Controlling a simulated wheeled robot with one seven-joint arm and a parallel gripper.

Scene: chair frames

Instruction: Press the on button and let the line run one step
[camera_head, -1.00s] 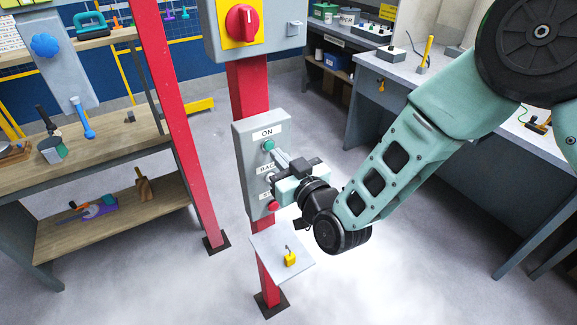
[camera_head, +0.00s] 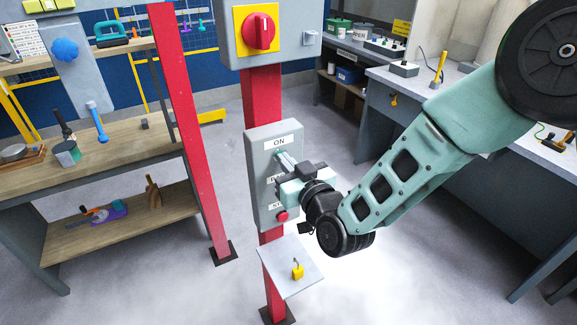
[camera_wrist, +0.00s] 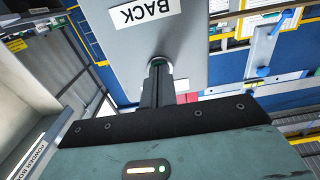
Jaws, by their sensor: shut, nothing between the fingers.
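The grey control box (camera_head: 259,150) is mounted on a red post. Its ON label (camera_head: 280,142) is at the top, and a red button (camera_head: 282,215) is near the bottom. In the wrist view the fingertips (camera_wrist: 158,78) meet the button's metal ring (camera_wrist: 161,62), and the BACK label (camera_wrist: 146,11) appears upside down. I cannot tell how far the button is pressed in. My gripper hides the middle of the box in the head view.
A box with a red rotary switch (camera_head: 259,31) hangs above on the same post. A wooden-topped bench (camera_head: 125,150) stands left and grey desks (camera_head: 455,105) stand right.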

